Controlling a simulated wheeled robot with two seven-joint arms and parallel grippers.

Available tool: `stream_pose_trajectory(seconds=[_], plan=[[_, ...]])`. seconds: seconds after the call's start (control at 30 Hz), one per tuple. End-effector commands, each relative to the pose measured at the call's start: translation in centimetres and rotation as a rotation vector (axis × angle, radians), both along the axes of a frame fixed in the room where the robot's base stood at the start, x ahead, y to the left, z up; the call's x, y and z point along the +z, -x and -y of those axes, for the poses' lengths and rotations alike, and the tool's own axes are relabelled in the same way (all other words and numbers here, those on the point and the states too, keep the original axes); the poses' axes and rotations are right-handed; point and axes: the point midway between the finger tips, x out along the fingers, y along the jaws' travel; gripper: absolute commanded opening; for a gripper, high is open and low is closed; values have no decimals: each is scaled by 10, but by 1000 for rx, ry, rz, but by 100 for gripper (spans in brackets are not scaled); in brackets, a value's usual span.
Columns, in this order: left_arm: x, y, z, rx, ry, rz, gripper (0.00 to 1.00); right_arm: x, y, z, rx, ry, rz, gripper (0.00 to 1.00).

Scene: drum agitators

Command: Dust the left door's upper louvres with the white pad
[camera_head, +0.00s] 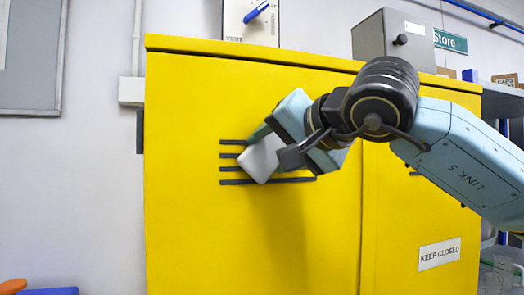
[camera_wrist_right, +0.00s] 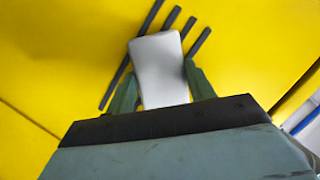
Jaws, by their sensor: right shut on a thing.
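The yellow cabinet's left door (camera_head: 200,240) is closed and fills the middle of the head view. Its upper louvres (camera_head: 232,182) are several dark horizontal slots; they also show in the right wrist view (camera_wrist_right: 198,42). The white pad (camera_head: 260,158) is in front of the louvres and covers their middle part. My right gripper (camera_head: 268,150) is shut on the pad; in the right wrist view the pad (camera_wrist_right: 158,68) sits between the two green fingers. The pad is tilted. I cannot tell if it touches the door. My left gripper is not in view.
A "KEEP CLOSED" label (camera_head: 439,254) is on the right door. Orange and blue seats or lids (camera_head: 48,291) show at lower left.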

Motion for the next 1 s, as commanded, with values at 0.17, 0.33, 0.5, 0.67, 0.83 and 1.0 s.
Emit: stream_pose_trajectory(seconds=[0.17,0.33,0.5,0.67,0.83,1.0], plan=[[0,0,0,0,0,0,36,0,-3,12,-1,0,1,35],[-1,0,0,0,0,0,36,0,-6,11,1,-1,0,35],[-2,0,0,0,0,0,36,0,-4,3,1,-1,0,35],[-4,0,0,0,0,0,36,0,0,-11,2,0,2,35],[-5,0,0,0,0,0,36,0,3,-25,2,0,0,35],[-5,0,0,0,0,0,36,0,3,-29,0,-1,0,35]])
